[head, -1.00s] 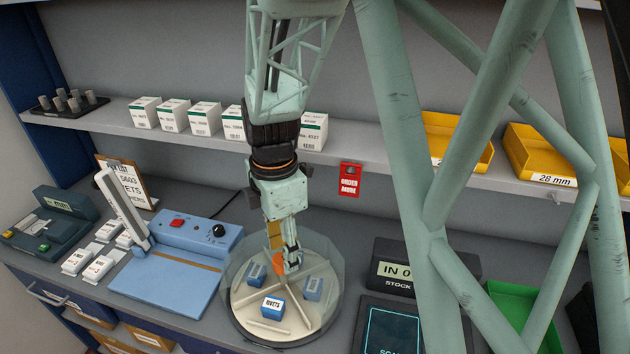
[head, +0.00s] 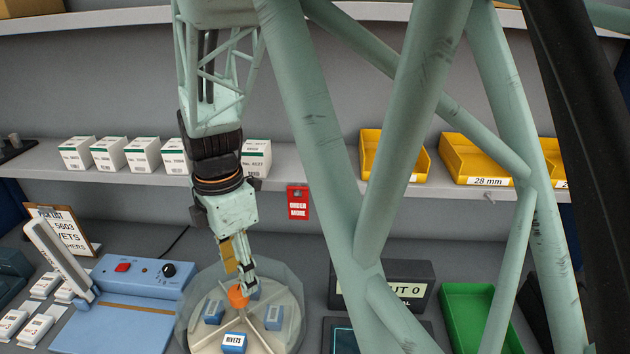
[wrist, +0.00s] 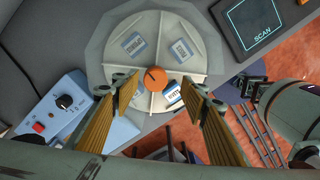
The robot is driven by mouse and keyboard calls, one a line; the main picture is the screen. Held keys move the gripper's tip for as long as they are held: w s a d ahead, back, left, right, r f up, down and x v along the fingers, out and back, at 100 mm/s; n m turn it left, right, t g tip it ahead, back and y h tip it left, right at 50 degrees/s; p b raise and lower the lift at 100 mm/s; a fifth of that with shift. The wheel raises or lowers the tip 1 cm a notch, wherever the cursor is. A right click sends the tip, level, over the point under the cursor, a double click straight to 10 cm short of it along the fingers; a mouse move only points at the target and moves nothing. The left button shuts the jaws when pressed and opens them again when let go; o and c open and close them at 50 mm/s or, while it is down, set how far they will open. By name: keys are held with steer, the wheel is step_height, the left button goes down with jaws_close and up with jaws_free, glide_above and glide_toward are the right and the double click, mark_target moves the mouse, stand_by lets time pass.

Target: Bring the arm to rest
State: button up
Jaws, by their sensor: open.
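My gripper (head: 241,279) hangs over the round dispenser carousel (head: 284,343), close to its orange centre knob (head: 238,296). In the wrist view my gripper's two fingers (wrist: 160,107) stand wide apart with nothing between them, and the orange knob (wrist: 156,78) lies beyond the fingertips. The head view does not show clearly whether the fingers touch the knob. The carousel has a clear rim and dividers. Blue packets sit in its compartments, one at the front (head: 233,343), one at the left (head: 214,311) and one at the right (head: 274,317).
A blue sealing machine (head: 140,292) stands left of the carousel, with white packets (head: 36,330) beside it. A dark display box (head: 415,291) and a green tray (head: 470,310) stand to the right. White boxes (head: 77,153) and yellow bins (head: 393,157) line the shelf above.

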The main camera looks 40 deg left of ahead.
mark_target(237, 291)
steer(key=shift+s+a+r, duration=0.2)
steer(key=shift+s+r, duration=0.2)
steer(key=shift+r, duration=0.2)
steer(key=shift+s+a+r, duration=0.2)
steer(key=shift+s+r, duration=0.15)
steer(key=shift+r, duration=0.2)
steer(key=shift+w+f, duration=0.2)
steer(key=shift+f, duration=3.8)
steer(key=shift+r, duration=0.1)
